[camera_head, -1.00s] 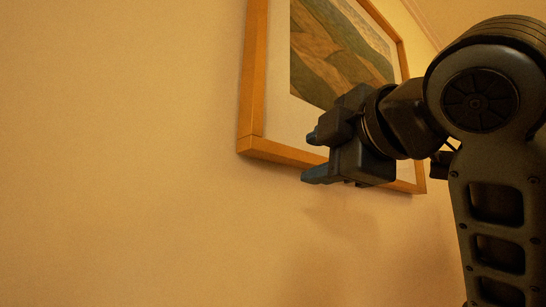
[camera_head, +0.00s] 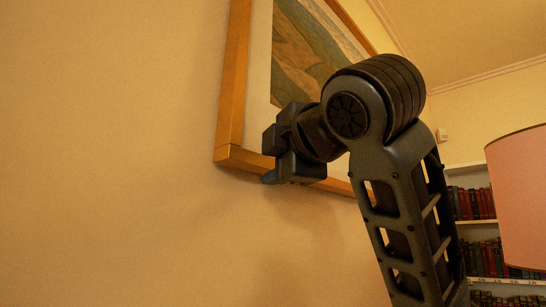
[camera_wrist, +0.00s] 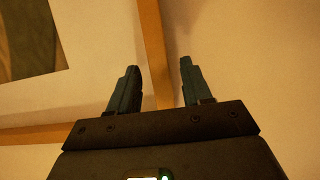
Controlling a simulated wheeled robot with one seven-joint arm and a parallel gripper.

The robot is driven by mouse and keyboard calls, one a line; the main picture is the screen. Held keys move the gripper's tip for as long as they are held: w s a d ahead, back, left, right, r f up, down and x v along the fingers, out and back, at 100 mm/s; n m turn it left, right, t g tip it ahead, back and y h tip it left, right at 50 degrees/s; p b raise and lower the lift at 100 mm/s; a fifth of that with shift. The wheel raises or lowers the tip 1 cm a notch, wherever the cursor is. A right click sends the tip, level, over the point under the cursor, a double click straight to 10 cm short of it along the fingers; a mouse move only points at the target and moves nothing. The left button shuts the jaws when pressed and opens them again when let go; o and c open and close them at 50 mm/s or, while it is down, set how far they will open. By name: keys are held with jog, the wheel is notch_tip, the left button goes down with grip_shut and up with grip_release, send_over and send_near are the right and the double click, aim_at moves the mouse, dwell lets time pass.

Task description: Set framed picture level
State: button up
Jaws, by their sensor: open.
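The framed picture (camera_head: 232,85) hangs on the wall in the head view, with a light wooden frame, a pale mat and a green-brown landscape print. It is seen obliquely from below, so I cannot tell how far it is tilted. My gripper (camera_head: 268,159) is at the lower edge of the frame, just right of its lower left corner, and hides part of that edge. In the wrist view, my gripper (camera_wrist: 159,64) is open, and a wooden bar of the frame (camera_wrist: 151,35) runs between its two fingers. I cannot tell whether either finger touches it.
The wall (camera_head: 110,150) is bare to the left of and below the picture. A pink lampshade (camera_head: 520,200) stands at the right edge. A white bookshelf (camera_head: 470,224) with rows of dark and red books is behind my arm.

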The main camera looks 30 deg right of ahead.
jog(key=shift+w, duration=0.25)
jog(key=c, duration=0.9)
grip_shut()
jog(key=shift+d+f, duration=0.1)
